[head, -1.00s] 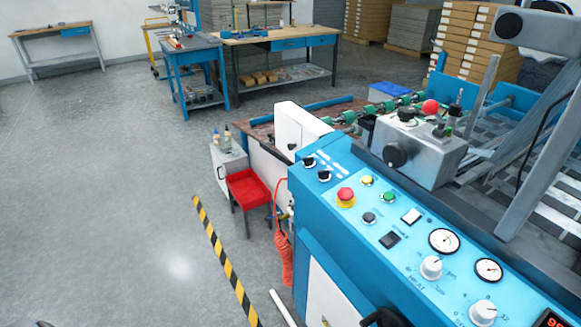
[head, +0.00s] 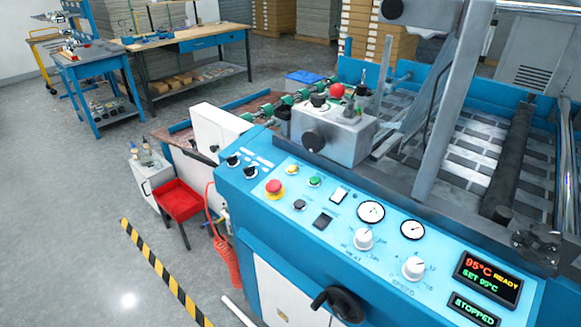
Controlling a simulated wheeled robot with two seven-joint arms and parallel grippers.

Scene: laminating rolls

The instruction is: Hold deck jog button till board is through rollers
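The blue control panel (head: 390,275) of the laminating machine runs across the front. A grey control box (head: 333,134) with a red knob (head: 337,91) stands behind the panel. I cannot read which is the deck jog button. A dark roller (head: 515,150) lies at the right; I cannot make out a board at it. Neither gripper is in view.
The display (head: 487,277) reads 95°C READY, and the one below (head: 472,309) reads STOPPED.

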